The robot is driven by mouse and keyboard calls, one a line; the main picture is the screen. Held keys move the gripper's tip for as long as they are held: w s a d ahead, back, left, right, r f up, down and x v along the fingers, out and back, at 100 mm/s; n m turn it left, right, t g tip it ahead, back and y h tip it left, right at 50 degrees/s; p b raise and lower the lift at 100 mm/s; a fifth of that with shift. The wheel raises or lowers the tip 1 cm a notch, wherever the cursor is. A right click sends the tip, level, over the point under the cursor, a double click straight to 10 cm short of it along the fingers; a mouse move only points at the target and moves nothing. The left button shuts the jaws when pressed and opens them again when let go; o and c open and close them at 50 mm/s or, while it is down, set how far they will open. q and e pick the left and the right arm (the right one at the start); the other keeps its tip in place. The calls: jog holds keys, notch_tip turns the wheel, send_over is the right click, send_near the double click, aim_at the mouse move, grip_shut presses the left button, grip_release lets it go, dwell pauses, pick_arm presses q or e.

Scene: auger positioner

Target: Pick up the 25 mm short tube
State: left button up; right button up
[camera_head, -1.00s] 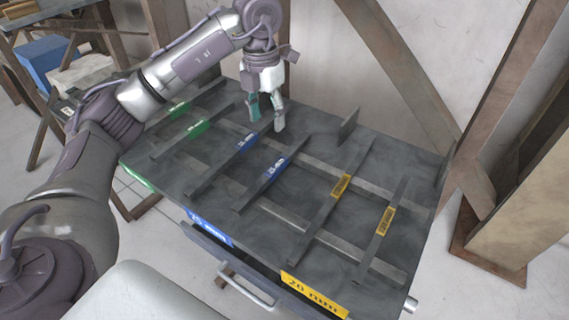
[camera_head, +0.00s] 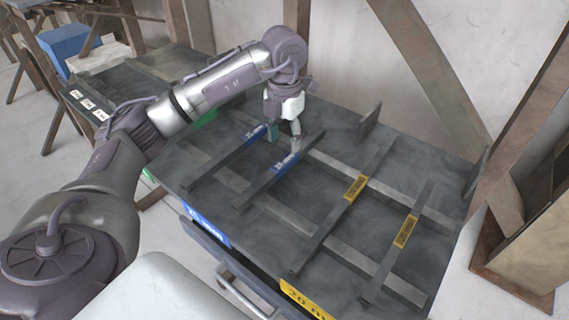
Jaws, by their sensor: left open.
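Two dark bars with blue labels lie slanting across the dark table (camera_head: 350,245) in the head view, a left one (camera_head: 215,168) and a right one (camera_head: 258,188). I cannot read which label marks the 25 mm short tube. My left gripper (camera_head: 284,132) is open and points down over the far ends of these two bars. One finger has a teal pad. Its fingertips are near the right bar's label, and I cannot tell how high above the table they are. My right gripper is not in view.
Two bars with yellow labels (camera_head: 355,189) (camera_head: 405,231) lie to the right. Light crossbars (camera_head: 330,168) run beneath the bars. Upright plates (camera_head: 370,121) stand at the table's back edge. A drawer with a handle (camera_head: 240,290) is at the front. Wooden beams stand behind the table.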

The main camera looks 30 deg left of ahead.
aim_at(285, 161)
pick_arm(q)
jog(key=shift+w+f, duration=0.1)
jog(key=shift+f, duration=0.85)
notch_tip(285, 161, down, 5)
jog(key=shift+w+a+r+p, duration=0.1)
jog(key=shift+p, duration=0.85)
jog(key=shift+f, duration=0.3)
jog(key=shift+r, duration=0.1)
grip_shut()
